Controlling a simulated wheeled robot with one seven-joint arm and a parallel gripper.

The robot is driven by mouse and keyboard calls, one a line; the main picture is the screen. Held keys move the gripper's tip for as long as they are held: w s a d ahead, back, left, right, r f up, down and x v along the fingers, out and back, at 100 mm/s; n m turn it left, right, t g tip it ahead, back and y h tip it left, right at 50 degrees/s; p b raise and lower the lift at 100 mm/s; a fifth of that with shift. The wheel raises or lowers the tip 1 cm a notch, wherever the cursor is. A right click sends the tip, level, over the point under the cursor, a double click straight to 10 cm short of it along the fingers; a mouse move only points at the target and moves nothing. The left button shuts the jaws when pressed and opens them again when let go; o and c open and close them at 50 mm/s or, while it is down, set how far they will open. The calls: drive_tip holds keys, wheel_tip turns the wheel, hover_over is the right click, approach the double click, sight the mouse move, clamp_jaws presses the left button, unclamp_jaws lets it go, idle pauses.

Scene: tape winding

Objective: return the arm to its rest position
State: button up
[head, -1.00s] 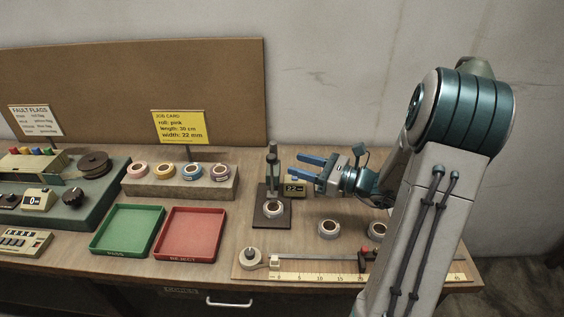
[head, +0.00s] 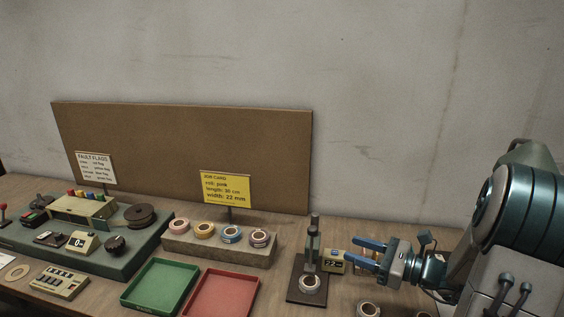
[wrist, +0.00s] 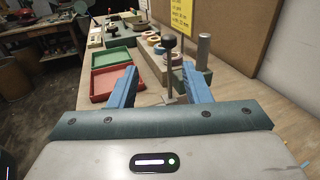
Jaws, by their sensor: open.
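My gripper (head: 366,254) is at the right of the head view, above the bench and just right of the upright gauge stand (head: 310,262). Its two blue fingers are apart and hold nothing. In the wrist view the open fingers (wrist: 157,88) point along the bench, with the stand's posts showing between and beyond them. A tape roll (head: 309,283) lies on the stand's dark base. A small display reading 22 (head: 333,261) is beside the stand, close to the fingers. My arm rises at the right edge.
A green tray (head: 160,286) and a red tray (head: 222,296) lie on the bench. Several tape rolls sit on a grey block (head: 218,248) below the yellow job card (head: 226,188). A loose roll (head: 367,309) lies below my gripper. A brown board (head: 190,150) stands behind.

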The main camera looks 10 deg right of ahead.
drive_tip(key=s+a+f+n+g+h, duration=0.1)
drive_tip(key=s+a+n+g+h, duration=0.3)
drive_tip(key=s+a+n+g, duration=0.75)
drive_tip(key=s+d+r+n+t+h, duration=0.1)
drive_tip(key=s+d+n+t+h, duration=0.1)
drive_tip(key=s+n+h, duration=0.4)
drive_tip(key=n+t+h, duration=0.1)
drive_tip(key=n+h, duration=0.2)
drive_tip(key=n, duration=0.4)
drive_tip(key=shift+s+r+n+t+h, duration=0.25)
drive_tip(key=shift+r+n+t+h, duration=0.1)
drive_tip(key=shift+h, duration=0.05)
